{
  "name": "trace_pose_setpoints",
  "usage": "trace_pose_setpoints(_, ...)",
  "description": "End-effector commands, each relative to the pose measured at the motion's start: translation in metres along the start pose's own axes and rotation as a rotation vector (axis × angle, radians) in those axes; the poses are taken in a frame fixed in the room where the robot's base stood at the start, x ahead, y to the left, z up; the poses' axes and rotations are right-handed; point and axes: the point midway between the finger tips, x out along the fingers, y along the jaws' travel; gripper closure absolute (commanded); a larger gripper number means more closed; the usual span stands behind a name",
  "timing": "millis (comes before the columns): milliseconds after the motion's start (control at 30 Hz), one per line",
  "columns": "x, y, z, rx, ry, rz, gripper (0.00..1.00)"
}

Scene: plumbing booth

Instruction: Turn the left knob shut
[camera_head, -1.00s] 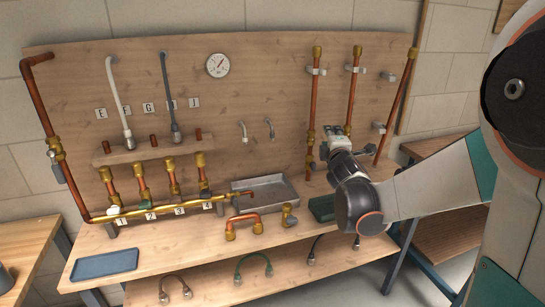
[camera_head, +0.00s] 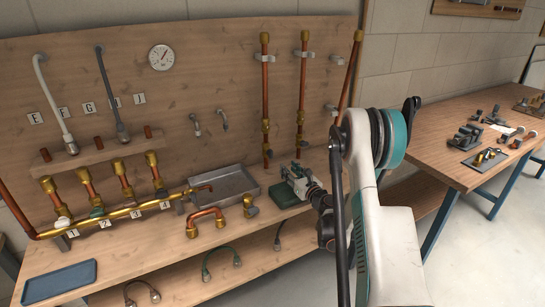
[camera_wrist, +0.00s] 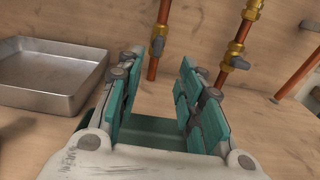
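Two vertical copper pipes with brass valves stand on the back panel. The left pipe's grey knob (camera_wrist: 158,47) and the right pipe's grey knob (camera_wrist: 236,62) both show in the wrist view. In the head view the left valve (camera_head: 266,128) and the right valve (camera_head: 300,138) are small, and their handle angles cannot be told. My gripper (camera_head: 297,172) is low in front of these pipes, above a dark green tray (camera_head: 285,195). In the wrist view its green-padded fingers (camera_wrist: 153,88) are spread with nothing between them. The left knob is beyond the fingertips, apart from them.
A metal pan (camera_head: 225,188) lies left of my gripper. A brass manifold (camera_head: 130,217) with valves, one capped white (camera_head: 63,222), runs along the bench's left side. A leaning copper pipe (camera_head: 350,75) stands at right. A side table (camera_head: 455,165) holds small tools.

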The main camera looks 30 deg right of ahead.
Motion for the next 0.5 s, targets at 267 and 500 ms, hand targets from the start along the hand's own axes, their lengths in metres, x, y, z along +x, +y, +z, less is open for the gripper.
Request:
trace_pose_setpoints(267,0.016,0.0,-0.011,-0.032,0.009,0.01,0.66)
trace_pose_setpoints(500,0.061,0.0,-0.012,-0.029,0.008,0.01,0.66)
